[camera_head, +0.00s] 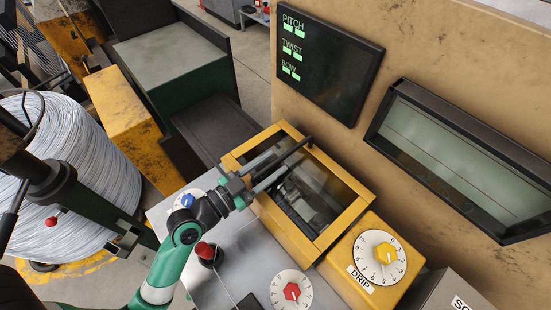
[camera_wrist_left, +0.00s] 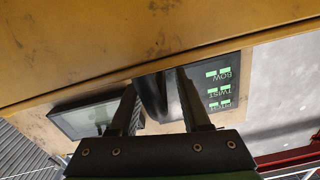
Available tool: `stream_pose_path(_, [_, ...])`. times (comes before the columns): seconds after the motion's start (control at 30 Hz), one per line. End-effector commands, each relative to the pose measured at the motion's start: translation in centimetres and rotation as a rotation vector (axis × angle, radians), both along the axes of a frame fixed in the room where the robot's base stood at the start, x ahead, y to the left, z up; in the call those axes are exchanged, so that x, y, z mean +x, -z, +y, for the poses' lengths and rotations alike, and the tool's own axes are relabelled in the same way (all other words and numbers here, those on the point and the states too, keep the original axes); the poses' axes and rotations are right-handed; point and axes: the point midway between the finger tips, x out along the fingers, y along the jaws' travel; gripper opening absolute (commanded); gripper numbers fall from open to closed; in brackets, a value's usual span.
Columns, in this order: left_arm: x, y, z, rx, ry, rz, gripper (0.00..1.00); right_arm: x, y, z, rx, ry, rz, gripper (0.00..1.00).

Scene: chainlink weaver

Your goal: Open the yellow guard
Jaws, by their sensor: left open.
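The yellow guard (camera_head: 343,222) is a yellow frame around a clear window on the grey machine top. It looks lowered over dark and metallic parts, which show through the window. My left gripper (camera_head: 301,151) reaches from the left over the guard's far part, its two fingers apart. In the left wrist view, the fingers (camera_wrist_left: 157,84) are also apart, with a dark rounded shape (camera_wrist_left: 153,98) between or beyond them. I cannot tell whether they touch it. The arm and fingers hide part of the guard's left side. My right gripper is not in view.
A yellow box with a DRIP dial (camera_head: 377,258) stands right of the guard. A red knob (camera_head: 204,251), a blue knob (camera_head: 187,201) and a red-centred dial (camera_head: 291,291) are on the grey top. A black display (camera_head: 325,60) is on the tan wall behind. A wire spool (camera_head: 75,170) stands left.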

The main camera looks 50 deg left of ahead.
Motion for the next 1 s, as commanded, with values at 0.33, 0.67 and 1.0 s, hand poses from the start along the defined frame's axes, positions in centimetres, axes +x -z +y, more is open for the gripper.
stream_pose_path(0.33, [1.7, 0.1, 0.0, -0.001, 0.001, 0.000, 0.47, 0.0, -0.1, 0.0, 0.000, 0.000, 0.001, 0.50])
stream_pose_path(0.67, [1.6, 0.1, 0.0, 0.000, 0.000, 0.000, 0.02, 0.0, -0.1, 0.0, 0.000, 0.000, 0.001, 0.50])
stream_pose_path(1.0, [1.6, 0.0, 0.0, 0.000, 0.000, 0.000, 0.00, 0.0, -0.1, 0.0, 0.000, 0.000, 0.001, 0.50])
